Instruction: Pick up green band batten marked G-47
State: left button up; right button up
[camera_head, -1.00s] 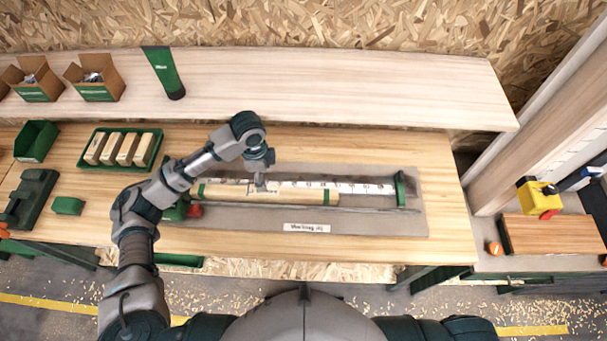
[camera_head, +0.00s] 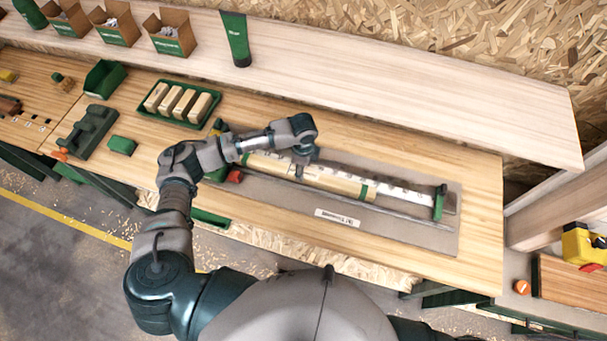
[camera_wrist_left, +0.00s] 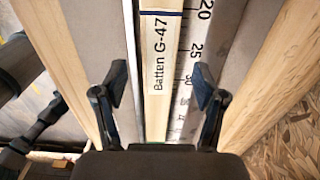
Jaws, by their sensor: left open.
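The batten marked G-47 (camera_wrist_left: 157,70) is a pale wooden strip lying along a white ruler scale (camera_wrist_left: 190,65). Its printed label reads "Batten G-47" in the left wrist view, with a dark line above the text. In the head view the batten (camera_head: 325,180) lies in the jig, with a green band near its right end. My left gripper (camera_wrist_left: 160,95) is open, its fingers apart on either side of the batten and scale. In the head view the left gripper (camera_head: 300,172) is over the batten and partly hides it. My right gripper is not in view.
The grey jig board (camera_head: 420,235) has a green end stop (camera_head: 439,203) at right and a rail along its front. A green tray (camera_head: 215,98) of several wooden blocks stands at left. A shelf with boxes and a green tube (camera_head: 236,40) runs behind.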

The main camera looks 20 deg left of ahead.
pick_arm(q)
notch_tip(320, 180, down, 4)
jog(key=shift+f, duration=0.25)
grip_shut()
jog(key=shift+r, duration=0.1)
jog(key=shift+r, duration=0.1)
